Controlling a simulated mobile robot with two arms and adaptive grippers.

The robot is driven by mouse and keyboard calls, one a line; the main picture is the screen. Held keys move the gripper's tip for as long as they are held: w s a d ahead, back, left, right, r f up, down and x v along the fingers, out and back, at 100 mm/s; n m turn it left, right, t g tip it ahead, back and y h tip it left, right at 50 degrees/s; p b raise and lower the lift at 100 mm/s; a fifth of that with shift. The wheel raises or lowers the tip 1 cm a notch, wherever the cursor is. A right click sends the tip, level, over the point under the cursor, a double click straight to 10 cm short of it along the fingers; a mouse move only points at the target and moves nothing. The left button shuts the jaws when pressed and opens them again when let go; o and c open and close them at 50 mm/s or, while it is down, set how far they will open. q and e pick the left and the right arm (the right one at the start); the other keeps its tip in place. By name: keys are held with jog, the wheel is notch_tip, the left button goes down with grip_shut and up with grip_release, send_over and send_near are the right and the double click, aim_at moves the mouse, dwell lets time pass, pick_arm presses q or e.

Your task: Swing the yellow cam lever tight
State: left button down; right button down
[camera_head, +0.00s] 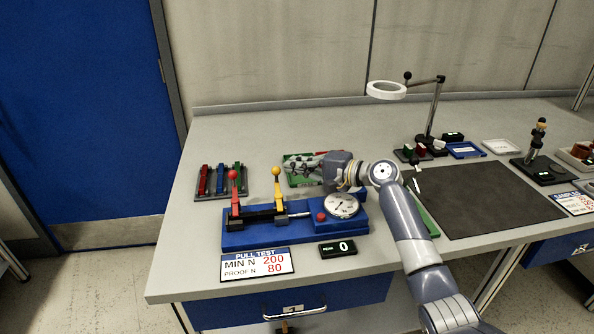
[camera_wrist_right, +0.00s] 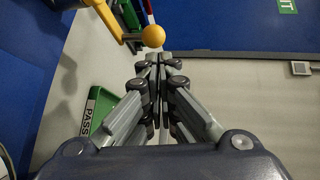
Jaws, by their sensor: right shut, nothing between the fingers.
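The yellow cam lever (camera_head: 277,189) stands upright on the blue pull-test fixture (camera_head: 240,240), with a yellow ball on top. In the right wrist view the yellow ball (camera_wrist_right: 153,36) and part of its arm lie just beyond my fingertips. My right gripper (camera_head: 293,164) is shut and empty, pointing left, close to the right of the ball. It also shows in the right wrist view (camera_wrist_right: 160,62), fingers together. I cannot tell whether it touches the lever. A red lever (camera_head: 234,190) with a red ball stands left of the yellow one. My left gripper is out of view.
A round gauge (camera_head: 341,206) and a red button (camera_head: 320,216) sit on the fixture's right. A readout (camera_head: 338,248) shows 0. A rack of coloured pieces (camera_head: 203,181) stands behind left. A green PASS tray (camera_head: 298,178) lies under my gripper. A dark mat (camera_head: 480,200) is right.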

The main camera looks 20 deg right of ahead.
jog(key=v, duration=0.9)
jog(key=shift+s, duration=0.25)
jog(key=shift+d+r, duration=0.1)
jog(key=shift+r, duration=0.05)
